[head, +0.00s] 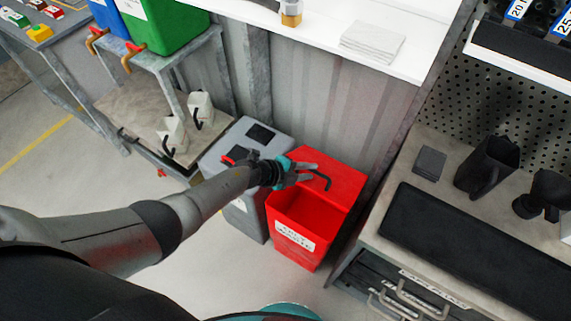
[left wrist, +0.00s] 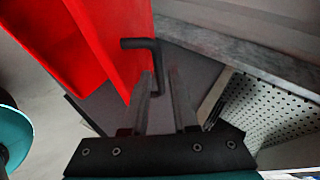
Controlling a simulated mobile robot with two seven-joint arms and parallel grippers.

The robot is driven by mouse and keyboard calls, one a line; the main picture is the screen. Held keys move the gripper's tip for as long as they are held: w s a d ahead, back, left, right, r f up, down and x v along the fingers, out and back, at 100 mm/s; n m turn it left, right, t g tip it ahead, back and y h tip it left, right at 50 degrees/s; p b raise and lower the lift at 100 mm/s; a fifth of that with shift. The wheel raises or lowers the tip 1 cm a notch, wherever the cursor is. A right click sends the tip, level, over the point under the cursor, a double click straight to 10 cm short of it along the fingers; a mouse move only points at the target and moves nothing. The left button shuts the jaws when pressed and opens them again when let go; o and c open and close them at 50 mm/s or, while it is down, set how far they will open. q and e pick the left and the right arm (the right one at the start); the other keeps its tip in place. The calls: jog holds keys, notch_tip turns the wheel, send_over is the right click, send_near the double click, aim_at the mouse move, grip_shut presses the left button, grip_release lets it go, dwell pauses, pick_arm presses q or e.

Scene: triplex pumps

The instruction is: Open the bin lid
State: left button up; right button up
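The red bin (head: 294,242) stands on the floor between a grey bin and the workbench. Its red lid (head: 343,178) is tilted up towards the wall, and the opening shows in front of it. A black bent handle (head: 322,181) is on the lid; it also shows in the left wrist view (left wrist: 141,43). My left gripper (head: 314,172) is at the handle, with its fingers apart. In the left wrist view the handle's end lies between the fingertips (left wrist: 161,76), with a gap visible on the right side. My right gripper is not in view.
The grey bin (head: 259,218) stands close on the left. The workbench (head: 370,222) with drawers and a black mat is on the right. A white shelf (head: 320,32) runs above along the wall. Bare floor lies in front of the bins.

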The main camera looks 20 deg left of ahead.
pick_arm(q)
jog(key=p+v, duration=0.4)
jog(key=v, duration=0.5)
jog(key=shift+p, duration=0.35)
